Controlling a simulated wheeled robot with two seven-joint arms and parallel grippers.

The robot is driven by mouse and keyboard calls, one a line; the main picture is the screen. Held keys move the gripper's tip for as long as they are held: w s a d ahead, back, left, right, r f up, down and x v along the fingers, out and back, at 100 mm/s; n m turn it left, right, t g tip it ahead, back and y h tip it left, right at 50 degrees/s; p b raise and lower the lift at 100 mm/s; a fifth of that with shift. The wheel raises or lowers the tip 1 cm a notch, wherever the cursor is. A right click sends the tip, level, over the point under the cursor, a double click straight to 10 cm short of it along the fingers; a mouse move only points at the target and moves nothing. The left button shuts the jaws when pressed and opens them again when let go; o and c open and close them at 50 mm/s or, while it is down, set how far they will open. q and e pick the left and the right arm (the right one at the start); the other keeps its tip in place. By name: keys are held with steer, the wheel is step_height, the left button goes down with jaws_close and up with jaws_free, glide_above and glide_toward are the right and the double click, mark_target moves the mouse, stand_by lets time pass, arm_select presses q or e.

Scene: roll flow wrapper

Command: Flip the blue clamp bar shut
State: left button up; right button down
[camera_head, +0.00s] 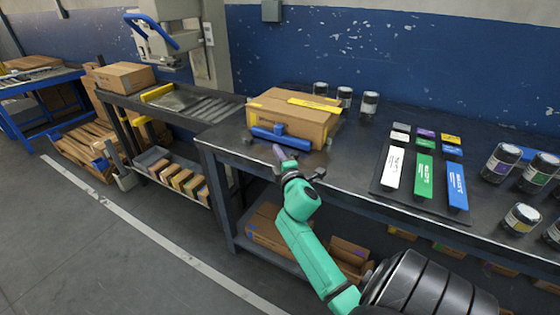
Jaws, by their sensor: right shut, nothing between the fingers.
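A blue bar (280,138) lies level along the lower front of a cardboard box on the dark workbench, near its front edge. A second blue bar, bent like a handle (150,32), is on the pale machine at the upper left. I cannot tell for certain which one is the clamp bar. My right gripper (278,152) is at the end of the green arm, shut and empty, just below and in front of the bar at the box. I cannot tell whether it touches that bar. My left gripper is out of view.
The cardboard box (300,112) has a yellow strip on top. A dark board (380,183) with coloured cards lies to its right, and several jars stand at the back and far right. A roller conveyor (200,104) adjoins the bench at left. Floor is clear at lower left.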

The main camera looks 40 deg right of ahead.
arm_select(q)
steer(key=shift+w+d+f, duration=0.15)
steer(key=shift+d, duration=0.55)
arm_select(e)
steer(key=v, duration=0.4)
steer(key=shift+a+r, duration=0.1)
steer(key=shift+a, duration=0.05)
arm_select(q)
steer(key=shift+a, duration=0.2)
